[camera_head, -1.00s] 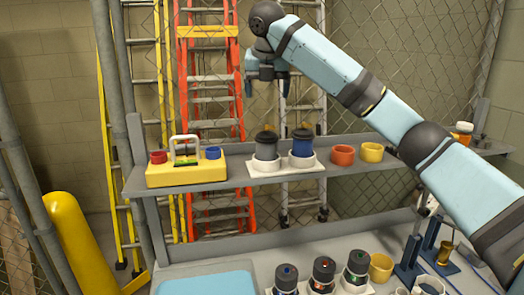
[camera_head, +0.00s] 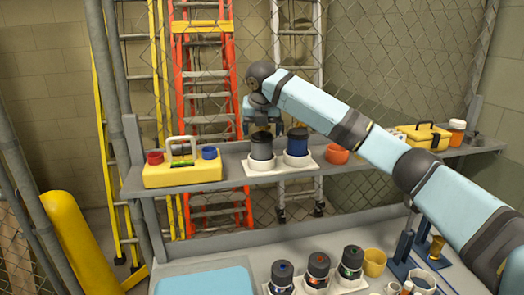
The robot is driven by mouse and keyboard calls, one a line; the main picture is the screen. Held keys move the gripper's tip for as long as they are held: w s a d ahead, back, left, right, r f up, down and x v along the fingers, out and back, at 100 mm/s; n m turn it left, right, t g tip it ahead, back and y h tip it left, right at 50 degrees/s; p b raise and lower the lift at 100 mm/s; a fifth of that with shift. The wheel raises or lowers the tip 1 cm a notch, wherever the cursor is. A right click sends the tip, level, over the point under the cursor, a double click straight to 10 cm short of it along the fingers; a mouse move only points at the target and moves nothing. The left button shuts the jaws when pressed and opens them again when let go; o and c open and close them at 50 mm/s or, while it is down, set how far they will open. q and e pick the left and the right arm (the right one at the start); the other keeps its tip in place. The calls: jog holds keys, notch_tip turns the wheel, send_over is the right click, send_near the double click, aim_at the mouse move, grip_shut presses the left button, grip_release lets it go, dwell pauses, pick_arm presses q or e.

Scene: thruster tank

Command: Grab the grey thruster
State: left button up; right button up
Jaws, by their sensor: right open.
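The grey thruster (camera_head: 261,148) stands upright in a white holder (camera_head: 262,168) on the raised shelf. A similar thruster with a blue body (camera_head: 297,143) stands in a holder just to its right. My right gripper (camera_head: 263,129) points down over the grey thruster. Its fingers are open, one on each side of the thruster's dark top. I cannot tell whether they touch it. My left gripper is not in view.
A yellow carrier (camera_head: 182,172) stands left on the shelf (camera_head: 230,180). An orange cup (camera_head: 337,154) and a yellow toolbox (camera_head: 422,136) are to the right. Several dark thrusters stand on the lower bench, beside a yellow cup (camera_head: 374,262). A chain-link fence and ladders are behind.

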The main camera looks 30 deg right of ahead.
jog(key=shift+s, duration=0.1)
jog(key=c, duration=1.5)
jog(key=shift+r, duration=0.2)
